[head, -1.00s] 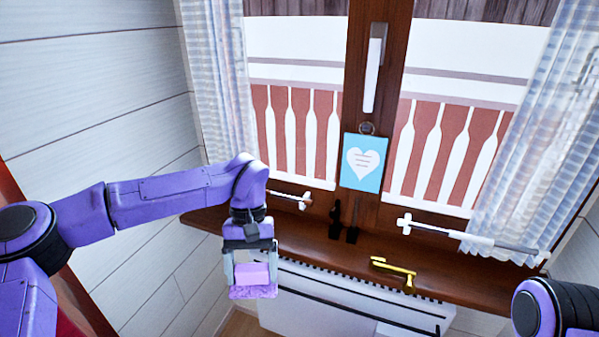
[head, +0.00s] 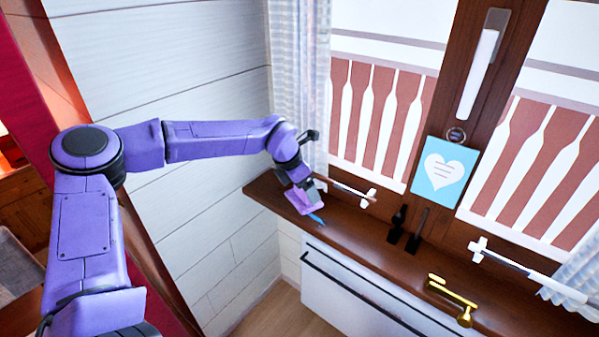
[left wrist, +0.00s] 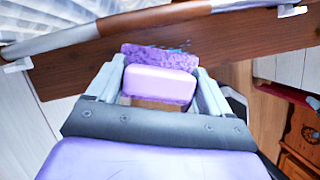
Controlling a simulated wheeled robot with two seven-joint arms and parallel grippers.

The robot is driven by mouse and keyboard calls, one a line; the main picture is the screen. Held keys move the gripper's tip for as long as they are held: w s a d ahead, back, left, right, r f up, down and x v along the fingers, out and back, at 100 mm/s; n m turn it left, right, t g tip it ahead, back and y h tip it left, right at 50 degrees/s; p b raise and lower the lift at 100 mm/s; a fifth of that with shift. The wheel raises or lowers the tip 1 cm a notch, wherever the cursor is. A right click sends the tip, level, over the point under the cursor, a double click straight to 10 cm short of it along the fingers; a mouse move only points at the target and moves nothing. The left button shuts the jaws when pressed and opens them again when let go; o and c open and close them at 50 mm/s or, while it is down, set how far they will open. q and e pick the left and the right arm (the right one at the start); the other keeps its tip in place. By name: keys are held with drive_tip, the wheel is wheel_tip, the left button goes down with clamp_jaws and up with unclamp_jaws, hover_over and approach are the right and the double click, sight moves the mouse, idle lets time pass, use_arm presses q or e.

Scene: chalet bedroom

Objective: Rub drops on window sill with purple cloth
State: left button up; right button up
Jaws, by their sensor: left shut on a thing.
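My left gripper (head: 299,186) is shut on the purple cloth (head: 304,203) at the left end of the brown window sill (head: 345,238). In the left wrist view the cloth (left wrist: 158,57) shows as a speckled purple pad beyond a smooth lilac block (left wrist: 160,84) between the fingers. Blue drops (head: 316,219) show on the sill right beside the cloth. A few bluish marks (left wrist: 181,46) also show at the cloth's far edge in the left wrist view. I cannot tell whether the cloth touches the sill. My right gripper is not in view.
A blue heart card (head: 444,172) hangs on the window frame. A white radiator (head: 345,296) is below.

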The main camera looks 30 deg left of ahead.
sight(300, 196)
use_arm(q)
drive_tip(key=n, duration=0.1)
drive_tip(key=w+a+n+y, duration=0.1)
drive_tip(key=n, duration=0.1)
drive_tip(key=a+r+n, duration=0.1)
drive_tip(key=shift+w+y, duration=0.3)
drive_tip(key=shift+y, duration=0.1)
drive_tip(key=n, duration=0.1)
drive_tip(key=a+n+y, duration=0.1)
drive_tip(key=shift+w+n, duration=0.35)
drive_tip(key=shift+n, duration=0.05)
wheel_tip(300, 196, down, 5)
drive_tip(key=b, duration=0.4)
drive_tip(key=shift+f, duration=0.2)
drive_tip(key=shift+f+b, duration=0.3)
drive_tip(key=shift+b, duration=0.15)
drive_tip(key=shift+f+b, duration=0.65)
drive_tip(key=shift+f, duration=0.25)
drive_tip(key=shift+d, duration=0.1)
